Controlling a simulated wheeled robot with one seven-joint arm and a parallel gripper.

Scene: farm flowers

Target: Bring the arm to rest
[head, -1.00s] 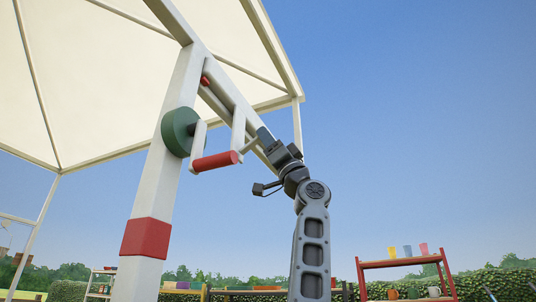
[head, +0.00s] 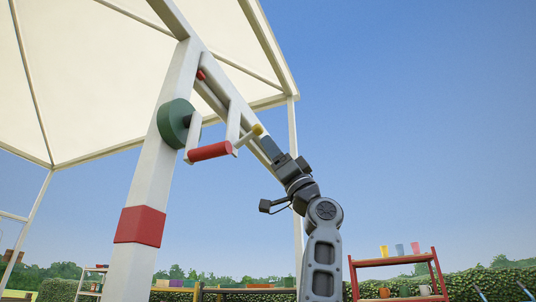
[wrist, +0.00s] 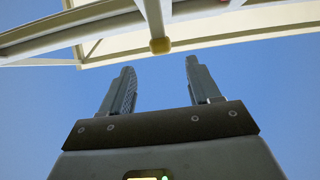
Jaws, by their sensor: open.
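My gripper (wrist: 160,88) is open in the wrist view, its two fingers apart with only sky between them. In the head view my gripper (head: 268,146) points up and left at the end of my arm. It is just right of a crank with a red handle (head: 210,151) and a yellow-tipped bar (head: 257,129), apart from them as far as I can tell. The yellow tip (wrist: 160,46) shows beyond the fingers in the wrist view. The crank sits at a green disc (head: 176,122) on a white post (head: 155,180).
A cream canopy (head: 75,75) with white beams hangs above and left. A thin white pole (head: 294,150) stands behind my arm. A red shelf (head: 390,261) with colored cups is at the lower right. Open sky lies to the right of my arm.

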